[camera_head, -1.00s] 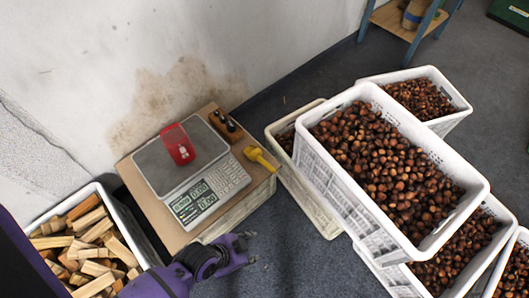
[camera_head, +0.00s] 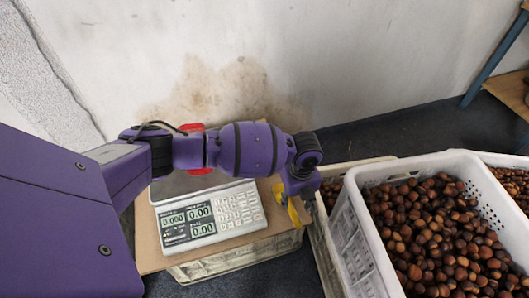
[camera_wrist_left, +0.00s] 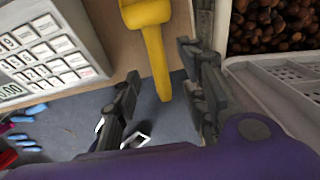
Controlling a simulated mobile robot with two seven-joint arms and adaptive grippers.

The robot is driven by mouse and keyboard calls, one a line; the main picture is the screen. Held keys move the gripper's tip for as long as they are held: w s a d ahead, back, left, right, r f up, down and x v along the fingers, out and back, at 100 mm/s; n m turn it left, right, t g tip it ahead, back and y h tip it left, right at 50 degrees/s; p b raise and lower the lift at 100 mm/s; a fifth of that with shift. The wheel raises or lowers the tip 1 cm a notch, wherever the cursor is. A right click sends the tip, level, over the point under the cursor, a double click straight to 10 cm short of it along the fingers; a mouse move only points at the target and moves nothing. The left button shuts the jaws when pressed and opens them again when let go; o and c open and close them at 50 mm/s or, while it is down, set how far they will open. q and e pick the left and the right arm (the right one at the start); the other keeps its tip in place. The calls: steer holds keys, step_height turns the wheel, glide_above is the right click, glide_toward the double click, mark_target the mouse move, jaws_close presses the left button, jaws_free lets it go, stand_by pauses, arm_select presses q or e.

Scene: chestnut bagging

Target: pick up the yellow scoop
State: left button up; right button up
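The yellow scoop (camera_head: 293,213) lies at the right edge of the cardboard-topped stand, beside the scale. In the head view my left gripper (camera_head: 300,192) hangs over it and hides most of it. In the left wrist view the scoop (camera_wrist_left: 154,45) shows with its narrow handle pointing toward the camera. My left gripper (camera_wrist_left: 161,72) is open there, one finger on each side of the handle, with visible gaps. I cannot tell the exact height between fingers and handle. My right gripper is in neither view.
The scale (camera_head: 205,222) stands left of the scoop, with a red object (camera_head: 192,128) behind my arm. A white crate of chestnuts (camera_head: 352,232) stands close on the right. The wall (camera_head: 330,60) is behind. Dark floor shows in front.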

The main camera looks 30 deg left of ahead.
mark_target(293, 209)
arm_select(q)
steer(key=shift+f+b, duration=0.3)
steer(key=shift+f, duration=1)
step_height(293, 209, down, 4)
steer(key=shift+s+a+f+b, duration=0.1)
steer(key=shift+s+f+b, duration=0.1)
steer(key=shift+b, duration=0.95)
steer(key=shift+w, duration=0.1)
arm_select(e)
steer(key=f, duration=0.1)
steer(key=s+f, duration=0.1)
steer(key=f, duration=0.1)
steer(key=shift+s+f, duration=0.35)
arm_select(q)
steer(key=shift+r, duration=0.15)
jaws_close()
